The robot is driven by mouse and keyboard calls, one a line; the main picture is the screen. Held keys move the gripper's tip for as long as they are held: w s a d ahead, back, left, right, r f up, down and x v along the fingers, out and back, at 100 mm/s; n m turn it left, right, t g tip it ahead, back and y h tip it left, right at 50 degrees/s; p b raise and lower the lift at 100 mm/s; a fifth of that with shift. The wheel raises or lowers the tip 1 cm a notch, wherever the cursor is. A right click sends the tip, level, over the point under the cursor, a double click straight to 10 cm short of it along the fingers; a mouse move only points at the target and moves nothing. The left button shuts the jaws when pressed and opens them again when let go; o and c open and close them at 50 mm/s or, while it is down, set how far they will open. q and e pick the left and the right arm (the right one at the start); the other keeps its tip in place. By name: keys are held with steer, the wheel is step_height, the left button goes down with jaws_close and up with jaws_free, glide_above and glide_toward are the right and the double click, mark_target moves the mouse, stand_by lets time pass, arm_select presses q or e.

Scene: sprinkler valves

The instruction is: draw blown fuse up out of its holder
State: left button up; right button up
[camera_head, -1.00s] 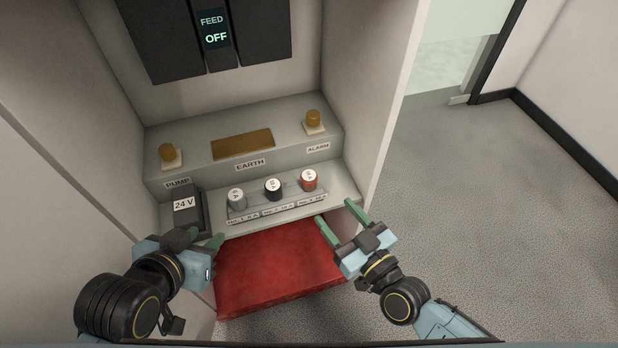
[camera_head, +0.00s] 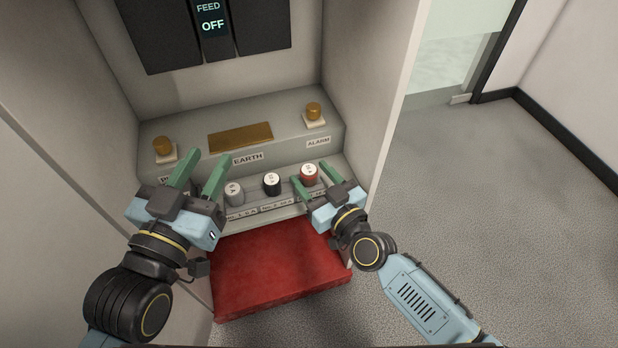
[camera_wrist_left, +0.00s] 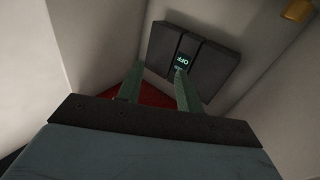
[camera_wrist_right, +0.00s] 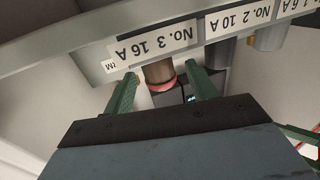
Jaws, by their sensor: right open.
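Three capped fuses stand in a row in the holder strip (camera_head: 252,211): a grey one (camera_head: 234,193), a black one (camera_head: 271,184) and a red one (camera_head: 309,175). I cannot tell from their look which is blown. My right gripper (camera_head: 309,171) is open, its green fingers on either side of the red fuse. In the right wrist view that fuse (camera_wrist_right: 160,73) shows between the fingers, beside the label No. 3 16 A (camera_wrist_right: 152,43); contact is unclear. My left gripper (camera_head: 207,157) is open and empty, left of the fuses, and hides the 24 V box.
Behind stands a raised ledge with an EARTH brass plate (camera_head: 240,138) and two brass knobs, left (camera_head: 163,146) and right (camera_head: 314,111). A display (camera_head: 212,26) reads FEED OFF. A red mat (camera_head: 275,268) lies below. The cabinet's right wall (camera_head: 375,100) is close to my right gripper.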

arm_select(q)
steer(key=shift+s+d+r+t+h, duration=0.1)
steer(key=shift+r+t+h, duration=0.1)
steer(key=shift+r+t, duration=0.35)
steer(key=shift+s+d+r+t+h, duration=0.1)
steer(key=shift+r+t+h, duration=0.15)
steer(key=shift+r, duration=0.45)
arm_select(e)
steer(key=shift+x, duration=1.1)
steer(key=c, duration=1.1)
arm_select(q)
steer(key=shift+w+f, duration=0.1)
